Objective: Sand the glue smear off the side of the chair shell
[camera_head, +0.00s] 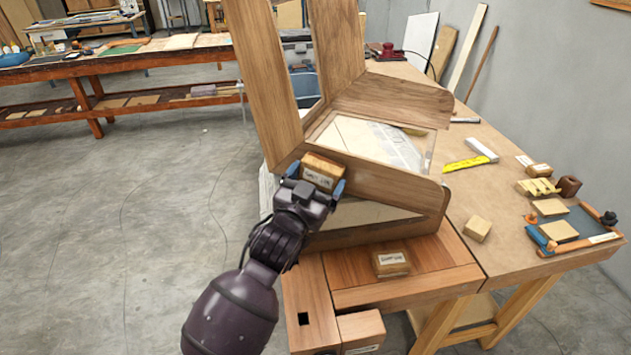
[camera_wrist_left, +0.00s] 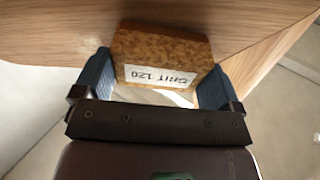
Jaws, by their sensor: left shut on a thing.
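My left gripper (camera_head: 316,186) is shut on a sanding block (camera_head: 322,172) with a white label. In the left wrist view the block (camera_wrist_left: 165,60) reads "GRIT 120" and sits between the two blue fingers of the gripper (camera_wrist_left: 155,80). The block's far face is at the wooden side of the chair shell (camera_head: 385,185); it looks to be against it, but the contact is hidden. The shell is bent wood, standing on the bench's near end. In the left wrist view the shell's side (camera_wrist_left: 60,30) fills the top. My right gripper is not in view.
A second labelled block (camera_head: 391,263) lies on the bench in front of the shell. To the right are a loose block (camera_head: 477,228), a blue-edged tray (camera_head: 575,232) with sanding pieces, and a yellow ruler (camera_head: 466,164). Open floor (camera_head: 130,230) lies left.

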